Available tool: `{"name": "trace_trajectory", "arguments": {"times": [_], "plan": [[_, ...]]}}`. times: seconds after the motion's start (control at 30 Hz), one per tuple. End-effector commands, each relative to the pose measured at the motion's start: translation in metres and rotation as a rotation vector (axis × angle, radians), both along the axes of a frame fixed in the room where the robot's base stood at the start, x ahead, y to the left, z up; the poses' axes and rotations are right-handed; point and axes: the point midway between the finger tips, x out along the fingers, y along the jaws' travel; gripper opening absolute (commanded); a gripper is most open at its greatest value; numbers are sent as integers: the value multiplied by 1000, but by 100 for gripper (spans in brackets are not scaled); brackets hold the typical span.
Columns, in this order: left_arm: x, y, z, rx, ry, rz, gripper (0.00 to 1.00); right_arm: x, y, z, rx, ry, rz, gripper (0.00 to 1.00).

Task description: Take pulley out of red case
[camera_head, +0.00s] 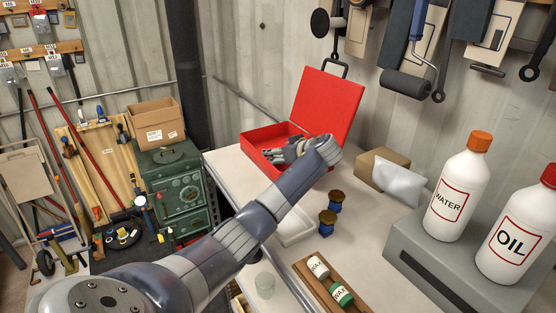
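The red case (331,105) stands open at the far end of the white workbench (366,223), its lid raised against the wall. My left arm reaches across the bench to it. My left gripper (283,155) is over the case's open lower part, with its fingers low inside or just above it. The wrist and fingers cover much of the interior. I cannot make out the pulley, and I cannot tell whether the fingers are open or closed. My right gripper is not in view.
A cardboard box (377,164) with a white packet (398,183) sits right of the case. Two small brown-and-blue items (328,222) stand near my forearm. Water (459,187) and oil (518,240) bottles stand on a grey box. A wooden tray (318,286) holds wax bottles.

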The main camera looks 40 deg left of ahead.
Motion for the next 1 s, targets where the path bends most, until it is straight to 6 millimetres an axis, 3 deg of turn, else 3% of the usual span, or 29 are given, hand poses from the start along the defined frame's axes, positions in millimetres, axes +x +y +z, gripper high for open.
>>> {"name": "trace_trajectory", "arguments": {"times": [0.13,0.33,0.37,0.73,1.0], "plan": [[0,-1,1,0,-1,-2,65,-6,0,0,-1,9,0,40],[0,-1,1,0,-1,-2,22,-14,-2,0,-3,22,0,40],[0,-1,1,0,-1,-2,19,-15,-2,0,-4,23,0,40],[1,-1,8,1,-5,-2,19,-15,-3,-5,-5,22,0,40],[2,-1,57,-2,-10,-2,19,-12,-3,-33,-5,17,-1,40]]}}
